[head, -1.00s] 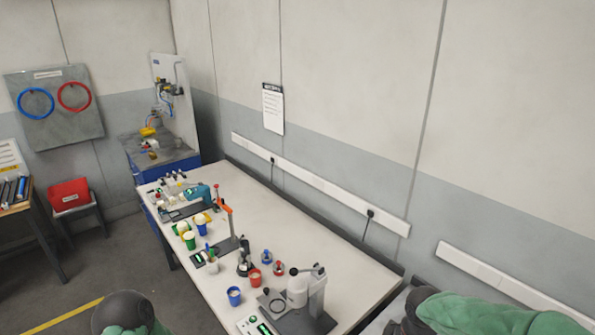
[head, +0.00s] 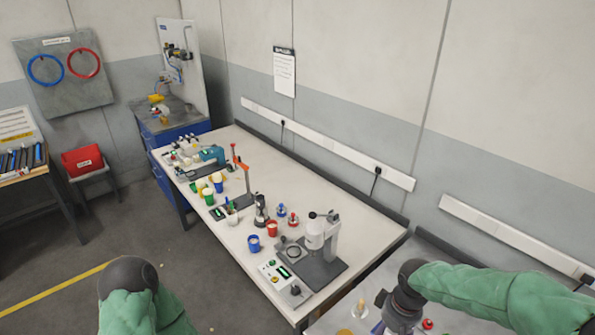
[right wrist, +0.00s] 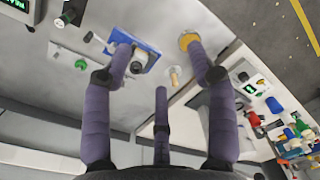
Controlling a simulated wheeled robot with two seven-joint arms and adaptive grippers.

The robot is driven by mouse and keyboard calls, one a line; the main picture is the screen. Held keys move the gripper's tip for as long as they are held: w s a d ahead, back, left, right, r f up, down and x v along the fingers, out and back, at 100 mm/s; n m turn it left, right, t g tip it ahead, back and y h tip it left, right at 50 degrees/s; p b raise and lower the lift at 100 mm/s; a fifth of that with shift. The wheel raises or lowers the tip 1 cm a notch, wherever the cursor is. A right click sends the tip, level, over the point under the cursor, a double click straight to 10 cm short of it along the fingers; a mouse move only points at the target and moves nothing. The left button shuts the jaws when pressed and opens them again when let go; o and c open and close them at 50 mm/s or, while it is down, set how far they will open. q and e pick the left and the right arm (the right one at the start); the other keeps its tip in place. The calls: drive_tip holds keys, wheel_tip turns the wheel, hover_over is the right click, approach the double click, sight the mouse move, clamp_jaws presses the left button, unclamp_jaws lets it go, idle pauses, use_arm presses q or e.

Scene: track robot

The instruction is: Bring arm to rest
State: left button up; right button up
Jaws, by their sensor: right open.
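My right arm (head: 455,285), in a green sleeve, reaches in from the right in the head view, over the near grey bench. Its dark wrist part is at the bottom edge, and the fingers are not clear there. In the right wrist view my right gripper (right wrist: 160,65) has its purple-grey fingers spread, with nothing held between them. The fingers overlap a blue and white item (right wrist: 145,58) and a yellow round item (right wrist: 188,40) in the picture; I cannot tell contact. My left arm (head: 130,290) shows as a green sleeve at bottom left; its gripper is out of view.
A long white bench (head: 345,232) carries a press (head: 318,245), a blue cup (head: 254,243), a red cup (head: 272,229) and several tools. A grey bench (head: 430,250) adjoins at right. A red bin (head: 83,160) stands at far left. Floor at lower left is clear.

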drive_tip(key=s+a+f+m+y+b, duration=0.1)
drive_tip(key=s+a+f+m+b, duration=0.1)
drive_tip(key=f, duration=1)
drive_tip(key=s+a+f+m+y+b, duration=0.1)
drive_tip(key=s+a+f+b, duration=0.4)
drive_tip(key=f, duration=0.8)
drive_tip(key=s+a+f+m+y+b, duration=0.1)
drive_tip(key=s+a+f+b, duration=0.3)
drive_tip(key=f, duration=0.9)
drive_tip(key=shift+a+m+y+b, duration=0.3)
drive_tip(key=shift+a+m+b, duration=0.45)
drive_tip(key=shift+a, duration=0.35)
